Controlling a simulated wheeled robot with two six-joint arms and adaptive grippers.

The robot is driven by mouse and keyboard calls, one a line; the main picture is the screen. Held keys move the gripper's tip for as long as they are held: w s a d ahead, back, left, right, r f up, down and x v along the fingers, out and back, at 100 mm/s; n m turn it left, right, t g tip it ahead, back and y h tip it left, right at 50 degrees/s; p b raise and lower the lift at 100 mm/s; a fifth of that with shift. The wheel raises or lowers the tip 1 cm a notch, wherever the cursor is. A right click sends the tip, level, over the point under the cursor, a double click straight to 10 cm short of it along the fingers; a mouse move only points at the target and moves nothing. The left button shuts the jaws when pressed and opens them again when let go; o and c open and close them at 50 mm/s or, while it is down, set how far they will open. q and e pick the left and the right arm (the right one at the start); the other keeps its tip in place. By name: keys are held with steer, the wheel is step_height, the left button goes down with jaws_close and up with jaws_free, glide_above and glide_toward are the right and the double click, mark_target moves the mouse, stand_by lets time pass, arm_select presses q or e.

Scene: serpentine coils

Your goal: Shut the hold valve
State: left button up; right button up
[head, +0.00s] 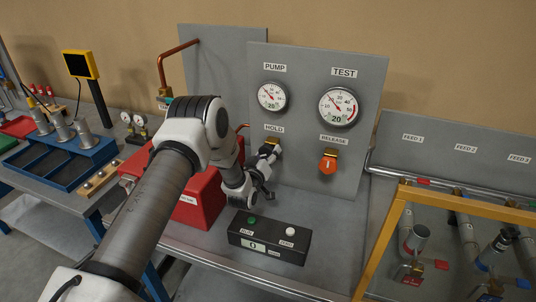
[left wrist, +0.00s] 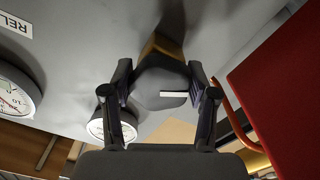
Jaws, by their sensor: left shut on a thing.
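The hold valve has a dark grey knob (left wrist: 160,84) with a white line, on a brass body (head: 271,143) below the HOLD label. My left gripper (head: 266,164) is at the panel and shut on this knob. In the left wrist view, the left gripper's fingers (left wrist: 163,92) are on both sides of the knob. The white line lies crosswise in that view, on the right half of the knob. In the head view the gripper hides most of the knob. My right gripper is not in view.
The orange-red release valve (head: 328,163) is right of the hold valve. The pump gauge (head: 271,96) and test gauge (head: 338,107) are above. A black button box (head: 269,238) stands in front on the bench. A red box (head: 203,199) is close on the left.

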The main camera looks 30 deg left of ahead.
arm_select(q)
steer(key=m+b, duration=0.2)
steer(key=m, duration=0.2)
steer(key=shift+a+f, duration=0.1)
steer(key=m+b, duration=0.1)
steer(key=m, duration=0.5)
steer(key=shift+m+b, duration=0.3)
steer(key=shift+m, duration=0.1)
steer(key=m, duration=0.2)
steer(key=shift+a+m, duration=0.1)
steer(key=shift+m, duration=0.2)
steer(key=m, duration=0.3)
steer(key=shift+r+m, duration=0.2)
steer(key=shift+m, duration=0.2)
steer(key=m, duration=0.3)
steer(key=shift+p, duration=0.3)
steer(key=shift+s+m+p, duration=0.1)
steer(key=shift+m+p, duration=0.2)
steer(key=shift+m, duration=1.4)
